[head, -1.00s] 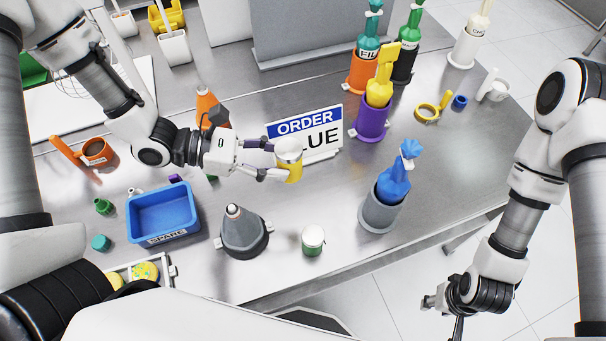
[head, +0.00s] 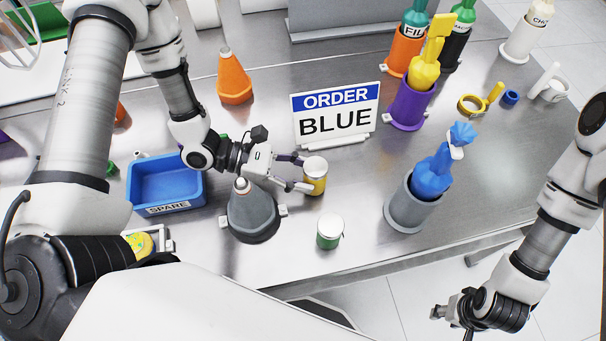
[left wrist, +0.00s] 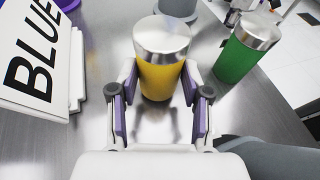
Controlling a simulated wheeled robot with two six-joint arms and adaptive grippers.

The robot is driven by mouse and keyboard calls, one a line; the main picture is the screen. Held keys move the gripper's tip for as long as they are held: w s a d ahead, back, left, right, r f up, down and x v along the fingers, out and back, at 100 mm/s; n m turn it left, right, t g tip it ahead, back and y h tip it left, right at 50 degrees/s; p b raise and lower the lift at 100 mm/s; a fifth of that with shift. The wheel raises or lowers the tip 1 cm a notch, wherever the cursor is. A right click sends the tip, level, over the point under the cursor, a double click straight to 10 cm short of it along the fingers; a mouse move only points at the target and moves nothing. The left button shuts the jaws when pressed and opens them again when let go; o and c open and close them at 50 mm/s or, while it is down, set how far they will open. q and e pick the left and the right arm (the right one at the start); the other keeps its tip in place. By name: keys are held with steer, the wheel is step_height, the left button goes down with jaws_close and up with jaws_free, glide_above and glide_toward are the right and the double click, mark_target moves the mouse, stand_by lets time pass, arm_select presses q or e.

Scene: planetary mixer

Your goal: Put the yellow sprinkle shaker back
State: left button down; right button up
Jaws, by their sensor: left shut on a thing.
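The yellow sprinkle shaker (head: 315,178), with a silver lid, is upright in front of the order sign. My left gripper (head: 298,173) is shut on it, coming from the left. In the left wrist view the yellow shaker (left wrist: 160,75) sits between the purple-padded fingers (left wrist: 160,100). I cannot tell whether its base touches the table. A green sprinkle shaker (head: 329,232) stands on the table nearer the front edge, and it also shows at right in the left wrist view (left wrist: 244,52). My right gripper (head: 452,312) hangs beyond the table's front edge, and its fingers are unclear.
The order sign (head: 336,115) reads BLUE. A grey cone (head: 252,212) stands close to my left gripper, beside the blue SPARE bin (head: 166,188). A grey holder (head: 411,208) with a blue bottle (head: 437,172) stands to the right. Table between shaker and holder is clear.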

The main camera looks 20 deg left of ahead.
arm_select(q)
steer(key=shift+w+f, duration=0.1)
steer(key=shift+f, duration=0.35)
steer(key=shift+f, duration=0.1)
steer(key=c, duration=0.8)
jaws_free()
